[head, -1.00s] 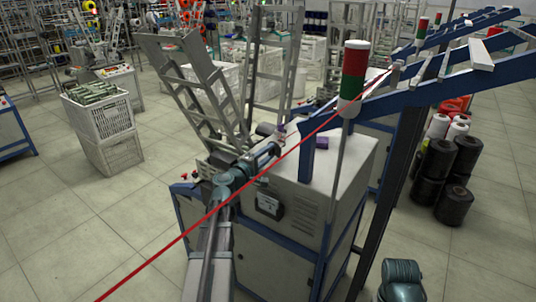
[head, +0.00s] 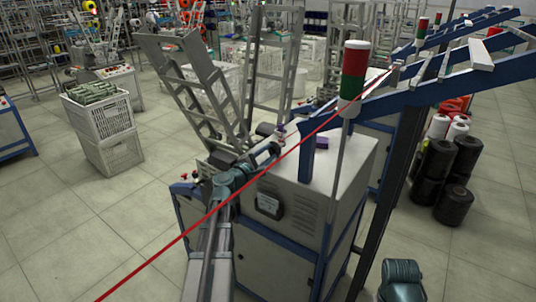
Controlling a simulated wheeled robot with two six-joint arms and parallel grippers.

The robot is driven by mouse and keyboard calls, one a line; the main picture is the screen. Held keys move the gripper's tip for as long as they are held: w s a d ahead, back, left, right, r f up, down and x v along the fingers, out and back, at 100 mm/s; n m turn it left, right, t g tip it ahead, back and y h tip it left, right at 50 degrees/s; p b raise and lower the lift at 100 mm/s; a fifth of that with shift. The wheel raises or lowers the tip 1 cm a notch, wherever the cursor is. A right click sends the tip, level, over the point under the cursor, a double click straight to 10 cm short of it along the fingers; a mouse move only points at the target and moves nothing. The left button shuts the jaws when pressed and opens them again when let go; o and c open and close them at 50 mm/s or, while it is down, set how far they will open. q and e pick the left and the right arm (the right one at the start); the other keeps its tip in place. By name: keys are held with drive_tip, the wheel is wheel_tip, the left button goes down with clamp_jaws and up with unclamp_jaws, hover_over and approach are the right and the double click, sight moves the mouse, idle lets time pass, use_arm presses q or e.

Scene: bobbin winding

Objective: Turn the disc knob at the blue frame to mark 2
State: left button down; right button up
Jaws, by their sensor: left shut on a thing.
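The machine's light grey cabinet (head: 310,200) stands in the middle with a blue frame (head: 307,152) rising at its top. My left arm comes up from the bottom and bends over the cabinet's near corner. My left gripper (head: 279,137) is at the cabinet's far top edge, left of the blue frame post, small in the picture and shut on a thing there. The disc knob is hidden at the gripper, and its marks cannot be read. My right gripper is not in view.
A red thread (head: 190,230) crosses diagonally in front of the cabinet. A red, green and white signal lamp (head: 352,78) stands on a pole to the right. Ladder-like grey racks (head: 205,95) rise behind. White crates (head: 103,125) stand left on open floor; black spools (head: 437,160) stand right.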

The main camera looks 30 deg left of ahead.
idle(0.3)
use_arm(q)
drive_tip(key=c, duration=0.5)
unclamp_jaws()
drive_tip(key=shift+s, duration=0.15)
drive_tip(key=s, duration=0.9)
drive_tip(key=s+a, duration=0.1)
drive_tip(key=s, duration=0.3)
drive_tip(key=shift+s, duration=0.3)
